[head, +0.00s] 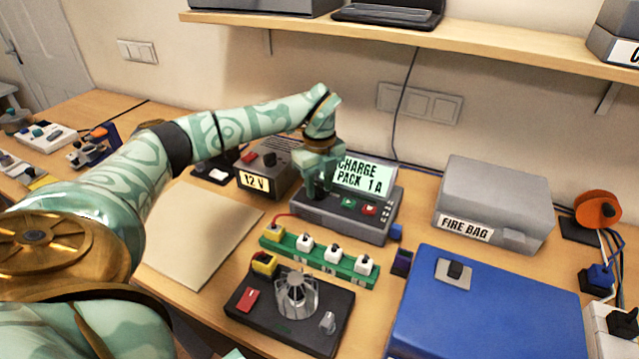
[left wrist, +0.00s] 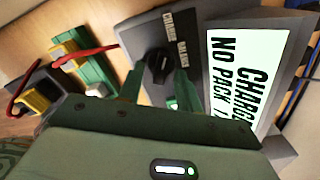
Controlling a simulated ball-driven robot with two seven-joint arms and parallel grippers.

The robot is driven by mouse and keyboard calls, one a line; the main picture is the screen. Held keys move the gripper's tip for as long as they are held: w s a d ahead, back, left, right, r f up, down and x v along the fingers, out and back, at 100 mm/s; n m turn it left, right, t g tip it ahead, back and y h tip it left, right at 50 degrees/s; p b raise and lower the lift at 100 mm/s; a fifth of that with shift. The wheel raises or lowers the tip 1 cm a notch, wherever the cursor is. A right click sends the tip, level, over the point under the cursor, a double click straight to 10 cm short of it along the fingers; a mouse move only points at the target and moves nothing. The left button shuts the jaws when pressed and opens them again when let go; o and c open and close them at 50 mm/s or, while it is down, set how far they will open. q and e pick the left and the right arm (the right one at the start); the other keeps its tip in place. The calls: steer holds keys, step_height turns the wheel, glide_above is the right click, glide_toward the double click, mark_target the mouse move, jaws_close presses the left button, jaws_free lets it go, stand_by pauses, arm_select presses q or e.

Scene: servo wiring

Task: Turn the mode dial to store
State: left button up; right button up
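The charger (head: 345,217) is a dark grey box with a lit screen (head: 362,175) reading CHARGE; in the left wrist view the second line starts NO PACK. Its mode dial (left wrist: 158,66) is a black knob; small white labels beside it seem to read CHARGE and BALANCE, and others are hidden. My left gripper (head: 318,190) points down at the charger's left part. In the left wrist view its two green fingers stand open on either side of the dial; I cannot tell whether they touch it. My right gripper is out of view.
A green button (head: 348,203) and a red button (head: 370,210) sit right of the gripper. A 12 V supply (head: 262,180) stands to the left. In front are a green strip (head: 318,258) with white blocks and a black plate (head: 258,308). A blue case (head: 490,310) is at right.

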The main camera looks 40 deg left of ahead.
arm_select(q)
jaws_close()
